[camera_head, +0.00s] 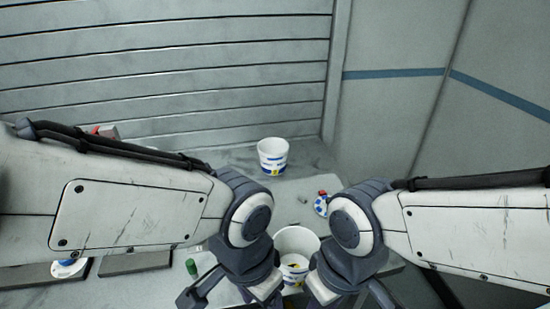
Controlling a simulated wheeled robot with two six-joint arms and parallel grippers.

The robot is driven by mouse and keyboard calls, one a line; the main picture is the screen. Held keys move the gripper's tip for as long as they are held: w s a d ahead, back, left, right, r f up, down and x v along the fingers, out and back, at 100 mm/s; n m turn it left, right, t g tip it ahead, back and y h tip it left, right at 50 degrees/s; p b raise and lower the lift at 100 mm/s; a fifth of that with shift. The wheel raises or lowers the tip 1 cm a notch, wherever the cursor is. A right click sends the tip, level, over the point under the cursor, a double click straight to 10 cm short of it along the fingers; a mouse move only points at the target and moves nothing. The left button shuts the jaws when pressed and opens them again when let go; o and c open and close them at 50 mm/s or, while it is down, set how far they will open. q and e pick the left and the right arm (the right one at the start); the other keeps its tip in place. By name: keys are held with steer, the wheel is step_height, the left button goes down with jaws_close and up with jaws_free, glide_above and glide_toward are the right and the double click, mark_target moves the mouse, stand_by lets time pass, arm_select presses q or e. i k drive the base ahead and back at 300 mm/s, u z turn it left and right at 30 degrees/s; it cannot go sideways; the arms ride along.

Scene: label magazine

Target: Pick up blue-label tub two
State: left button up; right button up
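A white tub (273,150) with a blue and yellow label stands upright at the back of the table. A second white tub (297,241) with a yellow and dark label mark stands nearer, between my two grippers and partly hidden by them. I cannot tell which tub is number two. My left gripper (228,294) is open at the near tub's left, its inner finger close beside the tub. My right gripper (350,294) is open at its right, its inner finger also close. Whether either finger touches the tub cannot be told. Both grippers look empty.
A blue and white round item (321,206) with a red part lies right of centre. A green cylinder (192,268) stands at the left, near dark strips with a blue-white item (68,267). A red item (104,131) shows behind my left arm. Walls close off the back and right.

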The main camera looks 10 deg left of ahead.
mark_target(273, 152)
steer(key=u, duration=0.45)
steer(key=k, duration=0.55)
steer(key=z, duration=0.3)
steer(key=i, duration=1.6)
steer(key=u, duration=0.95)
